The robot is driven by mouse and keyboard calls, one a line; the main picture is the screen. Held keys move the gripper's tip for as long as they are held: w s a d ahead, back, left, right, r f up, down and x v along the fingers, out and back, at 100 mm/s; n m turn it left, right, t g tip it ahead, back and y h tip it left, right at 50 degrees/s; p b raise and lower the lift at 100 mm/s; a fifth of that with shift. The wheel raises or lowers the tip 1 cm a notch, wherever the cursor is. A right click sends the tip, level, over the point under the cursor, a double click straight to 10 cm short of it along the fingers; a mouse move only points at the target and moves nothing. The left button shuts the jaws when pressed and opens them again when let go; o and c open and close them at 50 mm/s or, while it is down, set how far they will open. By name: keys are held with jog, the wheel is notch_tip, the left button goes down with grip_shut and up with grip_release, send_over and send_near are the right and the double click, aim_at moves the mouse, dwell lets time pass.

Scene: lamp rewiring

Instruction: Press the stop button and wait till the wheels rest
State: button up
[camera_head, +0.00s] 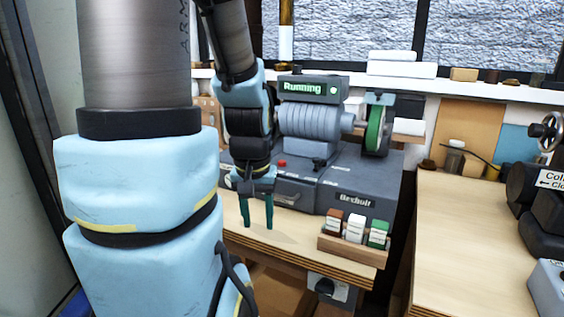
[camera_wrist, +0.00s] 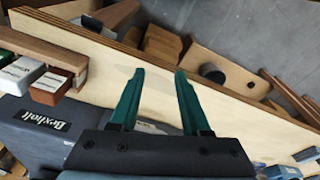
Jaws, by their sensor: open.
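The grey bench grinder (camera_head: 330,180) stands on the wooden bench, with a green display (camera_head: 303,88) on top that reads "Running". A green-faced wheel (camera_head: 374,130) is at its right end. A small red button (camera_head: 282,163) sits on the machine's base, just right of my wrist. My gripper (camera_head: 257,226) is open and empty, pointing down in front of the machine's base, above the bench's front strip. In the wrist view the gripper's two green fingers (camera_wrist: 158,100) are apart over the bench edge, with the machine's "Bexholt" label (camera_wrist: 43,121) at left. The red button is not visible there.
A wooden rack (camera_head: 353,238) with brown, white and green blocks stands on the bench, right of my gripper. A second bench (camera_head: 460,225) is at the right, past a gap. Open boxes (camera_wrist: 235,75) lie below the bench edge.

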grip_shut()
dwell(1.4)
